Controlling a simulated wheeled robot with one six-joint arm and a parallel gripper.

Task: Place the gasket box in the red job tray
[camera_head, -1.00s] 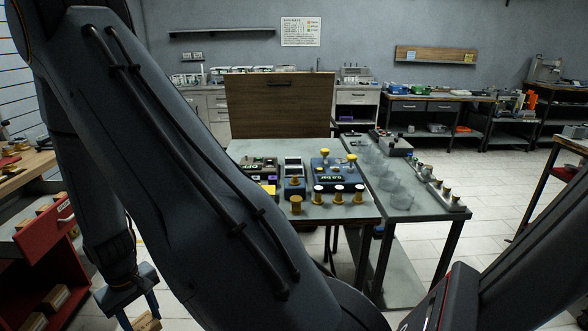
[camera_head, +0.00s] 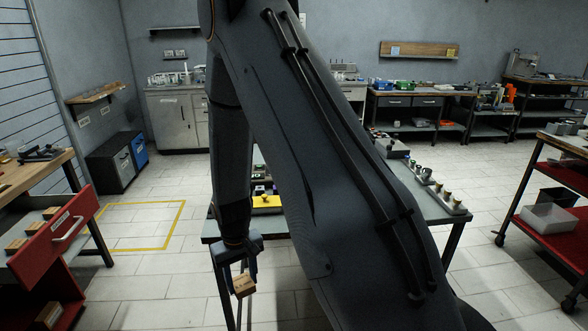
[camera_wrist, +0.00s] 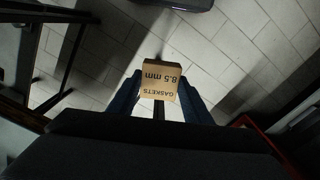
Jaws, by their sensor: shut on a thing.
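The gasket box (camera_head: 244,285) is a small brown carton. My gripper (camera_head: 238,262) is shut on it and holds it in the air, above the floor and in front of the work table. In the wrist view the box (camera_wrist: 160,80) sits between the blue fingers (camera_wrist: 160,100), its "GASKETS 8.5 mm" label upside down in the picture. I cannot make out the red job tray for sure in either view. A red edge (camera_wrist: 243,121) shows at the lower right of the wrist view, but I cannot tell what it belongs to.
An open red drawer (camera_head: 62,236) with several cartons is at the left. The work table (camera_head: 447,208) is partly hidden behind my arm. A red-shelved cart (camera_head: 555,228) with a white bin (camera_head: 550,217) stands at the right.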

